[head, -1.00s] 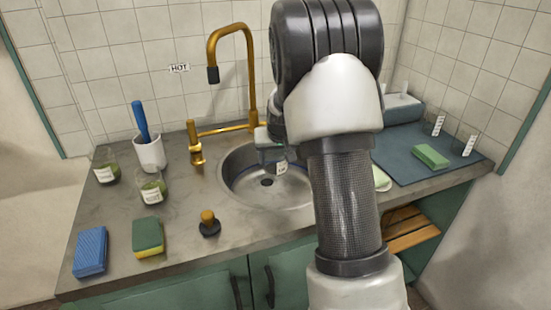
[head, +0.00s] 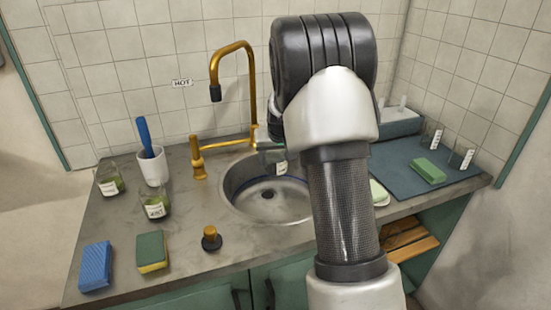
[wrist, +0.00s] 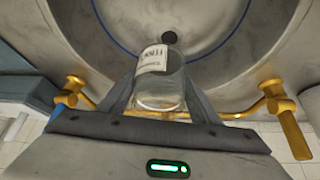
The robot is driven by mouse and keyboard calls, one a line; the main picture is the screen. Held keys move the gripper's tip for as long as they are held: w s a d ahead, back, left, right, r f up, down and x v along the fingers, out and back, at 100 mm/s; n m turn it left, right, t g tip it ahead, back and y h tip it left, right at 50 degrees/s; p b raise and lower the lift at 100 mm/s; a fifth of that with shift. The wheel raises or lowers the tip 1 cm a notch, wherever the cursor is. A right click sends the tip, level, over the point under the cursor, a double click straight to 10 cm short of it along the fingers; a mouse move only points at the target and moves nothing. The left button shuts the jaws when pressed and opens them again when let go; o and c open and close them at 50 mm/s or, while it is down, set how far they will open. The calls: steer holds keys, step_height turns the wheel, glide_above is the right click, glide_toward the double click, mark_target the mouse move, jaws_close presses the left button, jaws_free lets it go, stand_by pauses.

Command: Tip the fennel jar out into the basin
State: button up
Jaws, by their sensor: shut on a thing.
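My gripper (wrist: 161,84) is shut on a clear glass jar (wrist: 160,96) with a white label. The label's print is only partly legible, so I cannot confirm that it says fennel. In the wrist view the jar lies over the steel basin (wrist: 230,78), with the dark drain hole just past its far end. No contents show clearly in it. In the head view my arm hides most of the gripper, and part of the jar (head: 270,158) shows above the back of the basin (head: 237,200). I cannot tell its exact tilt.
A brass faucet (head: 250,95) stands behind the basin. Two jars with green contents (head: 155,206) (head: 109,181), a white cup (head: 153,170) with a blue-handled tool and sponges (head: 95,267) are left. Clear glasses (head: 431,136) stand right on a blue mat (head: 395,160).

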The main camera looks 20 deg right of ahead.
steer(key=shift+f+t+b, duration=0.2)
steer(key=shift+t+b, duration=0.1)
steer(key=shift+b, duration=1.35)
steer(key=t+b, duration=0.2)
steer(key=b, duration=0.5)
steer(key=shift+f, duration=0.1)
steer(key=shift+t+h+b, duration=0.3)
steer(key=shift+t+b, duration=0.1)
steer(key=shift+b, duration=0.2)
steer(key=shift+r, duration=0.3)
steer(key=shift+w+d+r+t, duration=0.15)
steer(key=shift+t, duration=0.65)
steer(key=shift+w+r+t+h, duration=0.3)
steer(key=shift+r+t+h, duration=0.2)
steer(key=shift+t, duration=0.5)
